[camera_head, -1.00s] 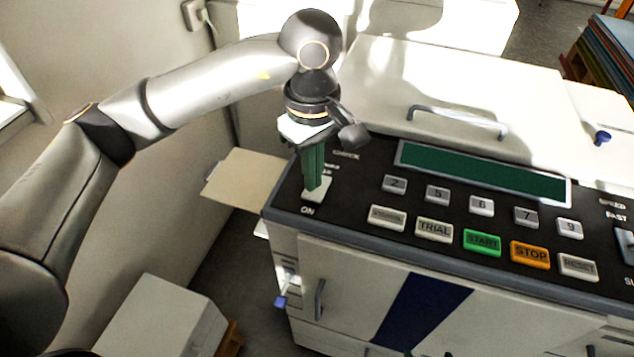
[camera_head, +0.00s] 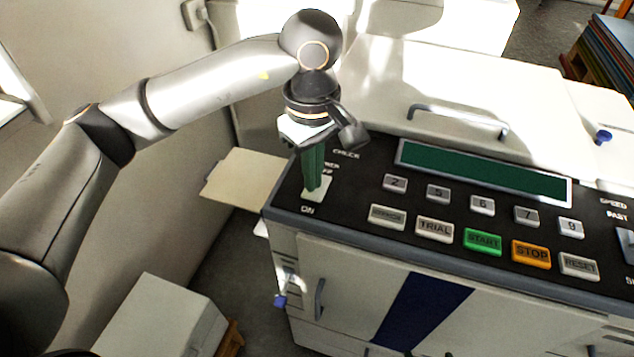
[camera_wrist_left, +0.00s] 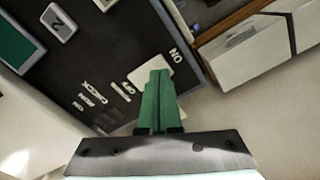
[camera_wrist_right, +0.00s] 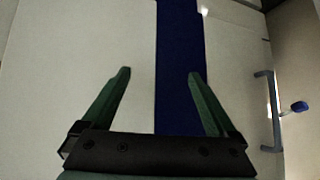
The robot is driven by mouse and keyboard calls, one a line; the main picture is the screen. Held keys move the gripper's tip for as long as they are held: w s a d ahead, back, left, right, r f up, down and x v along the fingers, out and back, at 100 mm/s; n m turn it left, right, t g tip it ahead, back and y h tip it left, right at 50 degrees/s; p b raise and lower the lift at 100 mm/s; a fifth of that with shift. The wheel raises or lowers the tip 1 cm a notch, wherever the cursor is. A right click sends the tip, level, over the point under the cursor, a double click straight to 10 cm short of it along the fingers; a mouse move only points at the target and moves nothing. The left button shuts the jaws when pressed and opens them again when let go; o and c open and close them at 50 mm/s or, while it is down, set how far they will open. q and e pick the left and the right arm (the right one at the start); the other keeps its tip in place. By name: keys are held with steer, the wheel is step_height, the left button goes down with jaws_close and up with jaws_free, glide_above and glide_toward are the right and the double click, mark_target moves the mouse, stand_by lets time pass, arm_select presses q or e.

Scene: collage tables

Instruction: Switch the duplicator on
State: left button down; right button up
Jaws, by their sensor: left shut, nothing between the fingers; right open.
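The duplicator (camera_head: 340,257) has a dark control panel with a white power rocker switch (camera_head: 318,190) near its left end, above the word ON. My left gripper (camera_head: 313,187) is shut and empty, its green fingertips pointing down at the switch and seeming to touch it. In the left wrist view the shut fingers (camera_wrist_left: 158,76) overlap the switch (camera_wrist_left: 153,68) beside the ON label and hide part of it. Whether the switch is tipped toward ON is hard to tell. My right gripper (camera_wrist_right: 160,72) is open and empty, facing the duplicator's white front with its blue stripe (camera_wrist_right: 180,60).
The panel also carries a green display (camera_head: 483,172), number keys, a green START key (camera_head: 482,242) and an orange STOP key (camera_head: 530,254). A beige tray (camera_head: 243,179) sticks out at the left. A pale box (camera_head: 165,318) stands on the lower left.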

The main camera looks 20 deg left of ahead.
arm_select(q)
steer(key=shift+f+b, duration=0.7)
steer(key=shift+f, duration=0.15)
stand_by(0.3)
steer(key=shift+r+p, duration=2)
steer(key=shift+r, duration=1.6)
